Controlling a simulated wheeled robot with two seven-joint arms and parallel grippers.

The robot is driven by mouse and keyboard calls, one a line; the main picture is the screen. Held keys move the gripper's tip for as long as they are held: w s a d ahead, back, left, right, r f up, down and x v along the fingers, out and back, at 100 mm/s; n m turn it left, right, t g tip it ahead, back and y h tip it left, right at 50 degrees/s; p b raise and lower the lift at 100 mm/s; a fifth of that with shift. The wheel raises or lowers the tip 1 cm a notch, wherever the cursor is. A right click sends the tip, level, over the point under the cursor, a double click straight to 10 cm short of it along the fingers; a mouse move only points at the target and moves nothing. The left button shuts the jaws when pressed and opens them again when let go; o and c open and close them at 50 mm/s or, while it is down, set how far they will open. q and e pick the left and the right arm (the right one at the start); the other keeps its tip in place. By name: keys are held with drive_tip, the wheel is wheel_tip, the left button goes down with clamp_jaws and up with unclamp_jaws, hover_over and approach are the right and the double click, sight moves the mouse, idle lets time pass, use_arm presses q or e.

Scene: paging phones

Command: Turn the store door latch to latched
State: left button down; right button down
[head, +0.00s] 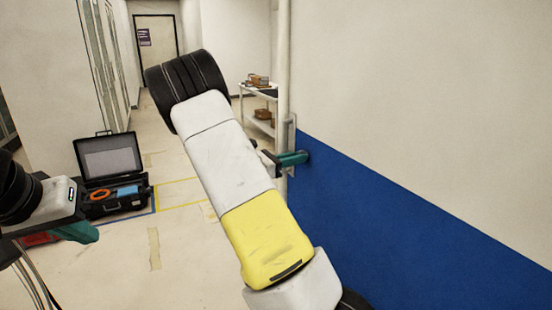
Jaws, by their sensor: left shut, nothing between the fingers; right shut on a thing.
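My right arm crosses the middle of the head view. My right gripper (292,159), with teal fingers, is at the pale upright post beside the blue-and-cream panel. It is shut on the latch, which is mostly hidden by the fingers and arm; a narrow pale plate (291,130) shows just above them. The latch's turned position cannot be told. My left gripper (82,232) is at the lower left, shut and empty, well away from the post.
An open black case (112,170) with an orange coil and a blue item lies on the floor at left. A shelf cart (258,92) with boxes stands behind the post. A far door (157,60) closes the corridor.

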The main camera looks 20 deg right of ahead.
idle(0.4)
drive_tip(key=c, duration=1.4)
unclamp_jaws()
drive_tip(key=shift+c, duration=0.2)
drive_tip(key=a, duration=0.7)
drive_tip(key=shift+s+a, duration=0.3)
drive_tip(key=shift+a, duration=0.1)
